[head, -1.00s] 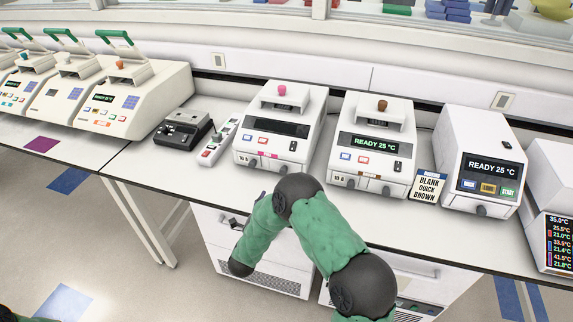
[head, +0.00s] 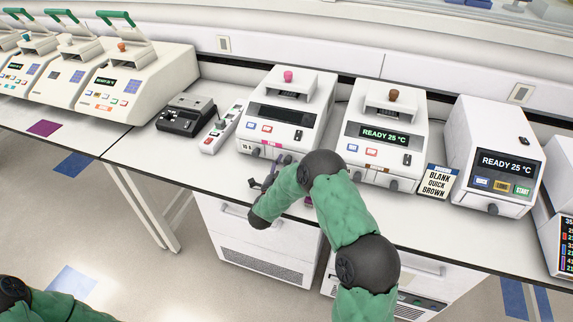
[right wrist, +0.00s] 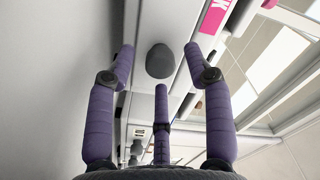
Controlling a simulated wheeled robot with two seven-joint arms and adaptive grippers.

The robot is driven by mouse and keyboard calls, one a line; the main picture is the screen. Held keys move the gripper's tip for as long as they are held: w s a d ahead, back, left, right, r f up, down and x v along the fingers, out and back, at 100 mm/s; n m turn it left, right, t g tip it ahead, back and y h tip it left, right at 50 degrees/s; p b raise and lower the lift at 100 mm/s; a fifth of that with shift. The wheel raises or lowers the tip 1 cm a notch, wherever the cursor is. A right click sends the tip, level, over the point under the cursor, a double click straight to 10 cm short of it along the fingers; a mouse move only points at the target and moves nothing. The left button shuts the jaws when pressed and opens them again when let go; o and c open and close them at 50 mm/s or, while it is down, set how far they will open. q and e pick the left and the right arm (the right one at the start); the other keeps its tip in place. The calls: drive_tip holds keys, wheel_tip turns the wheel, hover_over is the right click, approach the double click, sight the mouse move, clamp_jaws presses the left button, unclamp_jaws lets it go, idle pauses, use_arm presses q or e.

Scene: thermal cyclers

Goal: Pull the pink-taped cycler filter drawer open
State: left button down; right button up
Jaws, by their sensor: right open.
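The pink-taped cycler (head: 280,115) is a white box with a pink knob on top, a dark blank screen and pink tape low on its front. My right gripper (head: 268,174) is open and empty just in front of the low front edge, partly hidden by my arm. In the right wrist view, a dark round knob (right wrist: 160,61) on a pale front lies ahead between the spread purple fingers (right wrist: 158,50). A pink label (right wrist: 216,15) sits above right of it. No finger visibly touches the knob. My left gripper is out of view.
A brown-knobbed cycler (head: 384,132) reading READY 25 °C stands to the right. A slim white device (head: 222,128) and a black device (head: 186,116) stand to the left. The bench top (head: 175,155) is clear in front of them.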

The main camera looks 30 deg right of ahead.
drive_tip(key=shift+w+d, duration=0.45)
drive_tip(key=shift+d, duration=0.05)
